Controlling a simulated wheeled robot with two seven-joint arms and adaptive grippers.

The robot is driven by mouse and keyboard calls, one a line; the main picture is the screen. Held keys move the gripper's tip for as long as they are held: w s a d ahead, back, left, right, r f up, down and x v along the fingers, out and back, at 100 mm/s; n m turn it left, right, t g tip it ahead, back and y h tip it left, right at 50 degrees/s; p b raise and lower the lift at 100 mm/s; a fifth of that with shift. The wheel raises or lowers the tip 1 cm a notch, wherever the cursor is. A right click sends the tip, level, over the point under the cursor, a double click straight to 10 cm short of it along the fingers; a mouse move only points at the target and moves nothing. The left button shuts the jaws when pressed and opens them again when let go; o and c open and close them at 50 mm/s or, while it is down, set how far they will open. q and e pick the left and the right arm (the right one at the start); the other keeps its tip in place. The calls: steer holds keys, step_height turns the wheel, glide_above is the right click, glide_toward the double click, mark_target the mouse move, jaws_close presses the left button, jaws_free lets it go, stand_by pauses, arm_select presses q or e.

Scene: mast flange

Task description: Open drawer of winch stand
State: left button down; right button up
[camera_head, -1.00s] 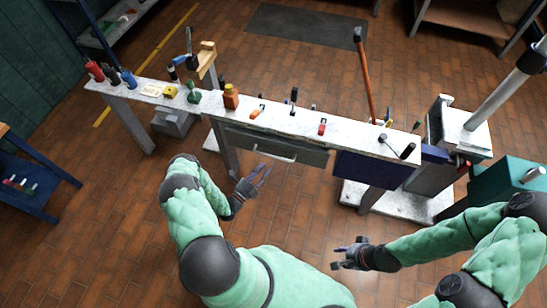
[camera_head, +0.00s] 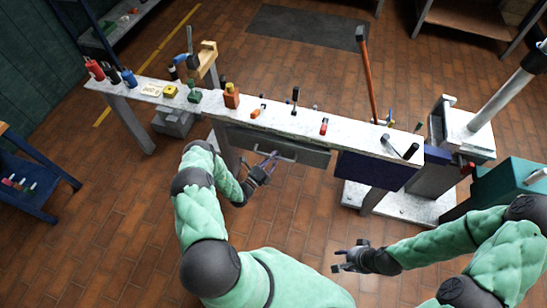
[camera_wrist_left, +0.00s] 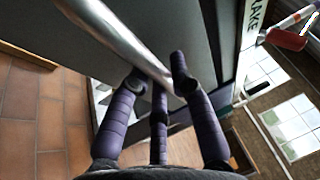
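The winch stand's drawer is a grey front (camera_head: 314,158) under the long light worktop (camera_head: 265,117); it looks closed. Its metal bar handle (camera_head: 289,159) runs along the front, and in the left wrist view the handle (camera_wrist_left: 118,32) slants from the upper left down to my fingers. My left gripper (camera_head: 268,163) is at the handle's left part. In the left wrist view its purple fingers (camera_wrist_left: 158,82) are spread around the handle's near end, open; contact is unclear. My right gripper (camera_head: 339,258) is open and empty over the floor, away from the stand.
A dark blue panel (camera_head: 375,171) hangs right of the drawer. Small tools and an orange bottle (camera_head: 232,96) stand on the worktop. A long orange-handled hammer (camera_head: 366,75) stands behind it. The tiled floor before the drawer is clear.

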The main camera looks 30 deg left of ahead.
arm_select(q)
steer(key=s+d+p, duration=0.1)
steer(key=s+d, duration=0.1)
steer(key=s, duration=0.7)
steer(key=shift+s+d, duration=0.15)
steer(key=shift+s, duration=0.1)
steer(key=c, duration=1.4)
jaws_free()
steer(key=v, duration=1.2)
steer(key=shift+f, duration=0.1)
